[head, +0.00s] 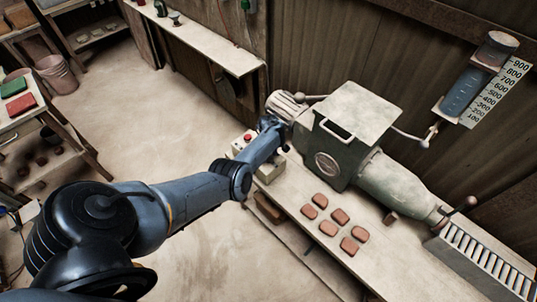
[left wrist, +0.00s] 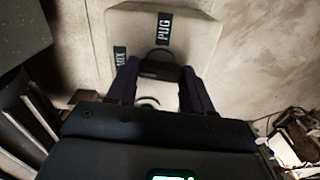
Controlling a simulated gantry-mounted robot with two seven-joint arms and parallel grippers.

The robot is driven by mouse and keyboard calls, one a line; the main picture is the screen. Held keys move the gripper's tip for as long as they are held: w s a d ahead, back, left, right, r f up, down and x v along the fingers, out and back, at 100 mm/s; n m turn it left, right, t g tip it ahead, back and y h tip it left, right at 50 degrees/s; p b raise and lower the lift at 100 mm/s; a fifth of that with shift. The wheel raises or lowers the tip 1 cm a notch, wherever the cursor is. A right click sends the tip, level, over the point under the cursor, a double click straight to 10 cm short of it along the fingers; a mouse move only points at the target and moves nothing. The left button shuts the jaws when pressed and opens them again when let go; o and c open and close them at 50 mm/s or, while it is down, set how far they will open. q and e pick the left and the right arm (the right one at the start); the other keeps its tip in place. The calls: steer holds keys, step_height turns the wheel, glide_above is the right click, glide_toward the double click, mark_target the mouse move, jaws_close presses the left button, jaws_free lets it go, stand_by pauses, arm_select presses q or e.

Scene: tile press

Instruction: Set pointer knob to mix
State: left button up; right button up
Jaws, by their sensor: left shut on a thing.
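The pointer knob (left wrist: 158,70) is a dark round shape on a cream control panel (left wrist: 203,35) in the left wrist view. A dark "PUG" label (left wrist: 163,28) is above it and a "MIX" label (left wrist: 120,57) is to its upper left. My left gripper (left wrist: 157,82) is shut on the knob, with one dark finger on each side. I cannot tell which label the pointer faces. In the head view my left arm reaches to the pale control box (head: 268,172) beside the machine, and the arm hides the knob. My right gripper is not in view.
The grey-green press machine (head: 340,135) stands on the bench right of the control box. A red button (head: 248,138) is close to my arm. Several reddish tiles (head: 328,228) lie on the bench. A slatted rack (head: 485,262) is at the far right. The floor at left is open.

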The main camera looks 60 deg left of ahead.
arm_select(q)
steer(key=shift+n, duration=0.6)
steer(key=o, duration=1)
steer(key=shift+o, duration=0.2)
steer(key=shift+r, duration=0.15)
steer(key=shift+r, duration=0.25)
step_height(320, 180, up, 10)
steer(key=p, duration=0.4)
